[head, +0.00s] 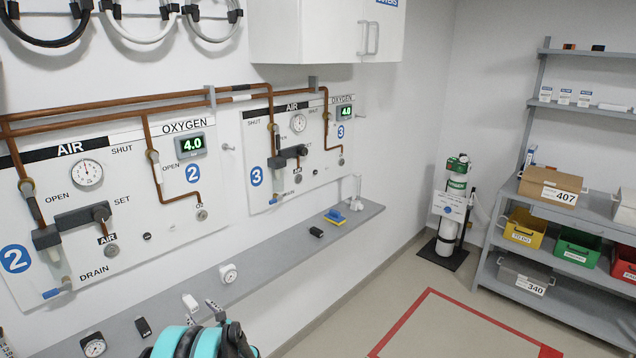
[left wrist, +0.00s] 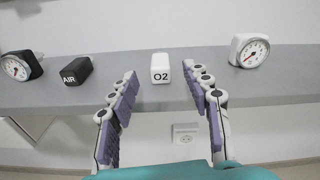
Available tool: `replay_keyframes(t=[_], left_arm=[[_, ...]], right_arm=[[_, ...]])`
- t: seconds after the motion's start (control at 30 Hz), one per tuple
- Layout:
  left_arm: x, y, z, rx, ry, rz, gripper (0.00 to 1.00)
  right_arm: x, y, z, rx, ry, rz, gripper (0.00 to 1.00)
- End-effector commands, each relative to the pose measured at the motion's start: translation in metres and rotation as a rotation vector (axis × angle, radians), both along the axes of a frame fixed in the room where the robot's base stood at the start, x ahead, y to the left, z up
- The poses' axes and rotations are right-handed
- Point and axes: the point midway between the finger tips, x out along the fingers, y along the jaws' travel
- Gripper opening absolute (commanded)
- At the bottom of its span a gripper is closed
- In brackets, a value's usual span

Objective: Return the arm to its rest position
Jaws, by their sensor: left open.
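My left gripper (left wrist: 160,92) is open in the left wrist view, with its two purple-padded fingers spread apart and nothing between them. The white O2 block (left wrist: 160,68) stands on the grey shelf beyond the fingertips, framed by the gap. In the head view my left gripper (head: 215,312) shows at the bottom edge, with teal and black wrist parts below it. Its fingers are mostly hidden there. The O2 block also shows in the head view (head: 190,303), just past the gripper. My right gripper is in neither view.
The grey wall shelf (head: 265,262) also bears a black AIR block (left wrist: 77,71), a white gauge (left wrist: 250,50) and a black gauge (left wrist: 20,66). Wall panels with copper pipes rise behind it. A cylinder (head: 452,205) and storage rack (head: 560,288) stand right. The floor between is clear.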

Motion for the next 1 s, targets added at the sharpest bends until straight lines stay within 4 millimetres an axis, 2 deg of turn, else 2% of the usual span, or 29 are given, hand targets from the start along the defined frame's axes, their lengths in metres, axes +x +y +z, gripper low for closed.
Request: replay_keyframes(t=[0.1,0.27,0.5,0.73,0.9,1.0], left_arm=[[-0.013,-0.007,0.034,-0.228,-0.109,0.024,0.49],[-0.044,-0.023,0.069,-0.579,-0.274,0.091,0.49],[-0.114,-0.063,0.102,-1.088,-0.499,0.257,0.49],[-0.199,-0.116,0.112,-1.547,-0.687,0.503,0.49],[-0.263,-0.159,0.106,-1.85,-0.799,0.742,0.49],[-0.294,-0.182,0.101,-1.99,-0.848,0.883,0.49]], right_arm=[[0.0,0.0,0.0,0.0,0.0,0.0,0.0],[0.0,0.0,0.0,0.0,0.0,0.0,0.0],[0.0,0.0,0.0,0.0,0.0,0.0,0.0],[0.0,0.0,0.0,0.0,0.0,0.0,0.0],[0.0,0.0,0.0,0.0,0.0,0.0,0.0],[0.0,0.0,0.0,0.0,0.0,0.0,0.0]])
